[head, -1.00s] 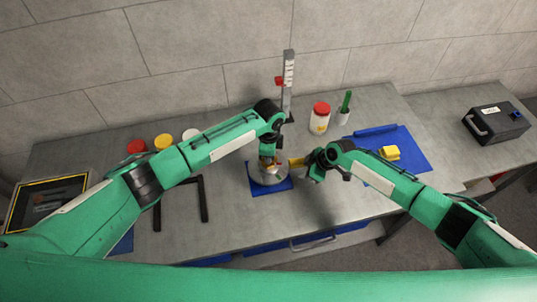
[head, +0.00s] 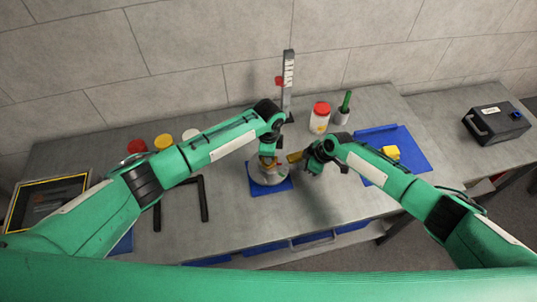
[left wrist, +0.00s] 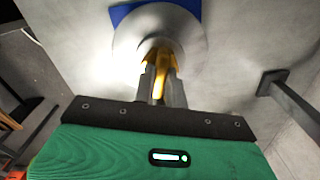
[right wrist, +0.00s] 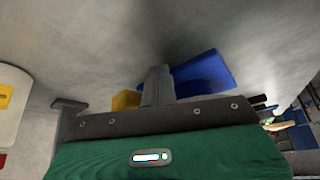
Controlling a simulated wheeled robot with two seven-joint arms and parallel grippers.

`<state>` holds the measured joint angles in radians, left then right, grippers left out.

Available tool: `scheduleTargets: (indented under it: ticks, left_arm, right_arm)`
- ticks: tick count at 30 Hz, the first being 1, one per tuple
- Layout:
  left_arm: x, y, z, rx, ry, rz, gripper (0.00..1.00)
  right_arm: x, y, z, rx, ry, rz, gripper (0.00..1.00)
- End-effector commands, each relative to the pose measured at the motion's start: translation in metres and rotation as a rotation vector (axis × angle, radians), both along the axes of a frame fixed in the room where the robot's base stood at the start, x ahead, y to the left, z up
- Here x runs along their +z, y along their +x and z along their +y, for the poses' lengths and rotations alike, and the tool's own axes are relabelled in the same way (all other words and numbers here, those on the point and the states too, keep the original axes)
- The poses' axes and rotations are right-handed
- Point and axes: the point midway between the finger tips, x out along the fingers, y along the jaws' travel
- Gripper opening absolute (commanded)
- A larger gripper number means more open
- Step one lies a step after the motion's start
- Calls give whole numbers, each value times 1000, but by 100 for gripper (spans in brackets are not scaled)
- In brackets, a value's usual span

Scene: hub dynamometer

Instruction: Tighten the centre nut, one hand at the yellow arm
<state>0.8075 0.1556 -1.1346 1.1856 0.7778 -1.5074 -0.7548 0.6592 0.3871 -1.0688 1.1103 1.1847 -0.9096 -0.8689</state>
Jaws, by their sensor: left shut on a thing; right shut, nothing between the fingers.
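The round silver hub (head: 268,176) sits on a blue base plate (head: 284,185) at the middle of the bench. My left gripper (head: 267,160) points down over its middle; the left wrist view shows its fingers (left wrist: 160,85) shut on a yellow piece, apparently the centre nut (left wrist: 160,62), mostly hidden by the fingers. The yellow arm (head: 295,156) sticks out to the right of the hub. My right gripper (head: 308,157) is shut and empty at its outer end. In the right wrist view the yellow arm (right wrist: 125,100) is beside the closed fingers (right wrist: 158,85); contact is unclear.
A grey upright post (head: 288,80) with a red part stands behind the hub. A red-lidded jar (head: 320,118) and a cup with a green tool (head: 343,112) stand behind my right gripper. A blue mat with a yellow block (head: 391,153) lies right. A black frame (head: 204,200) is left.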

Motion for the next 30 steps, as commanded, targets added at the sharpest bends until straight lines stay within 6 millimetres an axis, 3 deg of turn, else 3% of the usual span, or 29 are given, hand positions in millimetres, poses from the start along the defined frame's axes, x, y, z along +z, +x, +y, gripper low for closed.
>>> scheduleTargets:
  ticks: [30]
  left_arm:
    - [2,1,-1,-1,-1,-3,0]
  right_arm:
    - [1,27,13,0,3,-2,0]
